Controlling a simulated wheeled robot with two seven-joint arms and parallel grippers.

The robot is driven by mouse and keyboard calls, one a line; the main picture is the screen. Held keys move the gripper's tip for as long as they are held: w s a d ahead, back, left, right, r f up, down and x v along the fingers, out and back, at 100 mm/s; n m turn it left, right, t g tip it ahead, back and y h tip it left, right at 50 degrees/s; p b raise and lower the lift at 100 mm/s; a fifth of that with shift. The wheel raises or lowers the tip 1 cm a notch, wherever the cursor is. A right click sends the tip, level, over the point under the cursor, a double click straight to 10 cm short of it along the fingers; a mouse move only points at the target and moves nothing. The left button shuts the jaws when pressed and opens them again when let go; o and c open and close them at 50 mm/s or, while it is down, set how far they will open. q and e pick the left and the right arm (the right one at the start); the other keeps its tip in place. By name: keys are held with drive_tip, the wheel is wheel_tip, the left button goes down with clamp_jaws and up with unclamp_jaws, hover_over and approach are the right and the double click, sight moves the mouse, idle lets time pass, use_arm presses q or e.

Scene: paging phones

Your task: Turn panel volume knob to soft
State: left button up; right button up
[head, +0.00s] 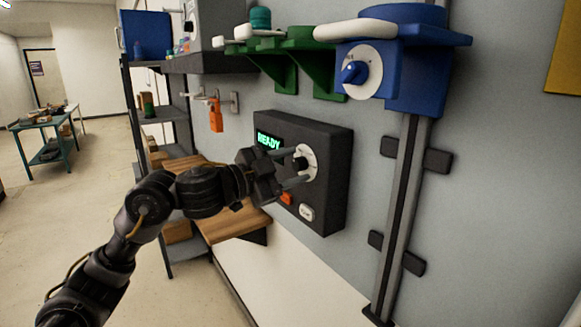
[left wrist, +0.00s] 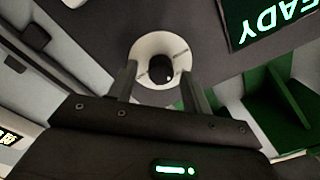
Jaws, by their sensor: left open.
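The dark wall panel (head: 333,195) has a lit green display reading READY (head: 268,141). Its volume knob (head: 300,164) is small and dark, set on a round white dial (head: 311,155). In the left wrist view the dark knob (left wrist: 160,70) sits in the middle of the white dial (left wrist: 163,41), whose markings are too small to read. My left gripper (head: 303,166) is open at the panel, one finger above and one below the knob. In the left wrist view the fingers stand either side of the knob; contact cannot be told. My right gripper is not in view.
Below the dial are an orange button (head: 286,198) and a round white button (head: 307,213). A blue unit (head: 415,75) with a blue knob (head: 354,73) is above right. Green brackets (head: 285,75) are above. A wooden shelf (head: 235,222) is below left, a vertical rail (head: 402,210) right.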

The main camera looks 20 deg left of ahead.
use_arm(q)
drive_tip(key=shift+s, duration=0.1)
drive_tip(key=b+v, duration=0.2)
drive_tip(key=v, duration=0.8)
drive_tip(key=shift+s+a, duration=0.25)
drive_tip(key=shift+s, duration=0.05)
